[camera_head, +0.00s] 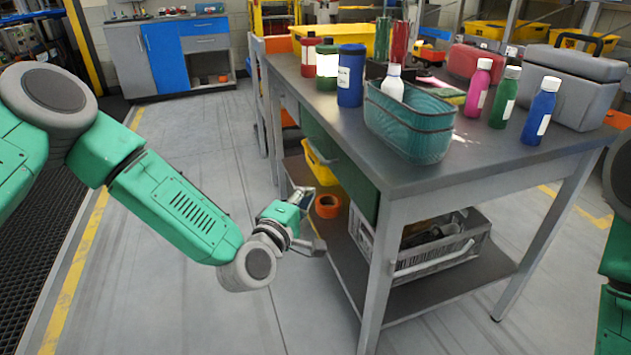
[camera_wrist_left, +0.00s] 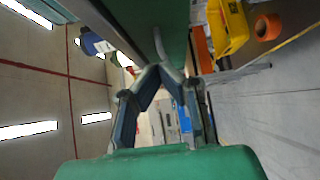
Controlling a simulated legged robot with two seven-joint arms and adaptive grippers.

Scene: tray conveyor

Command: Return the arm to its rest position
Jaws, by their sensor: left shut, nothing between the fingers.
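My left arm (camera_head: 180,205) comes in from the left in the head view. It reaches down to the left side of the workbench (camera_head: 430,165). My left gripper (camera_head: 303,194) is beside the bench, below its top and near the lower shelf. In the left wrist view the fingers (camera_wrist_left: 157,70) come together at their tips with nothing held. A green drawer front of the bench (camera_wrist_left: 160,30) is close to the fingertips in that view. Part of my right arm (camera_head: 613,270) shows at the right edge. Its gripper is out of view.
A teal basket (camera_head: 408,130) holds a white bottle (camera_head: 393,84). Bottles, a blue container (camera_head: 350,75) and a grey toolbox (camera_head: 573,85) stand on the bench. Orange tape (camera_head: 327,207) and a grey crate (camera_head: 440,252) sit on the lower shelf. Floor left of the bench is clear.

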